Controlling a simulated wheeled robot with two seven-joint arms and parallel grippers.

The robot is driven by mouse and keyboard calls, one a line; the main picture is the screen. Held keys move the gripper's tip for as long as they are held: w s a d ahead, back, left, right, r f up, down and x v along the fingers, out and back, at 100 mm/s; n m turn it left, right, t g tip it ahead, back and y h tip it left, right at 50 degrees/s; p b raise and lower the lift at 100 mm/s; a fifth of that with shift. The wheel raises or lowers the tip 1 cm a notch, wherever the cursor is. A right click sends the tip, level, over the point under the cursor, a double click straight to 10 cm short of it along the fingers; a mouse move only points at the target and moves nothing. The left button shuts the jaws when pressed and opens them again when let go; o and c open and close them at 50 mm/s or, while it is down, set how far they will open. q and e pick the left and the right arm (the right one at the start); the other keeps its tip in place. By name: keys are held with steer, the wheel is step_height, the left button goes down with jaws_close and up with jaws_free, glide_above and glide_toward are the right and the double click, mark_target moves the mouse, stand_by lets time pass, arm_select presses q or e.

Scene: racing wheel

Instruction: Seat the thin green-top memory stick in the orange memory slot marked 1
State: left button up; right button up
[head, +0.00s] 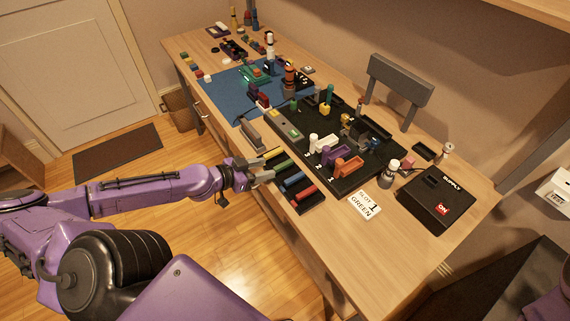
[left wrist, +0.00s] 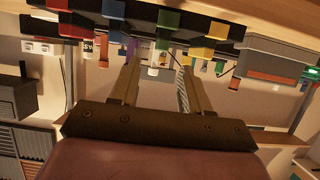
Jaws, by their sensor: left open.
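A green-topped stick (head: 283,165) lies in a black tray at the table's front edge, between a yellow one (head: 271,154) and a blue one (head: 292,179). My left gripper (head: 262,173) is open and empty beside the tray, close to the green and yellow sticks. In the left wrist view the green top (left wrist: 168,18) shows beyond the open fingers (left wrist: 158,65), roughly between them; the fingers look apart from it. An orange slot piece (head: 348,166) stands on the black board, right of a purple one (head: 335,154). Its number is too small to read. My right gripper is out of view.
A white card (head: 365,206) reads "SLOT 1 GREEN". A red stick (head: 306,193) lies in the same tray. A black supply box (head: 436,200) stands at the right. The black board (head: 372,176) carries several upright parts. The table's front right is clear.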

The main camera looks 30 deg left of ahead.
mark_target(283, 164)
arm_select(q)
steer(key=b+x, duration=0.1)
steer(key=x, duration=0.2)
steer(key=shift+w+d+f+b, duration=0.15)
steer(key=shift+w+f+b, duration=0.05)
steer(key=shift+b, duration=0.1)
steer(key=b+x, duration=0.4)
steer(key=b, duration=0.1)
steer(key=shift+f, duration=0.35)
steer(key=shift+w+r+b, duration=0.1)
steer(key=shift+w+b, duration=0.4)
steer(key=shift+b, duration=0.15)
steer(key=shift+r, duration=0.2)
jaws_close()
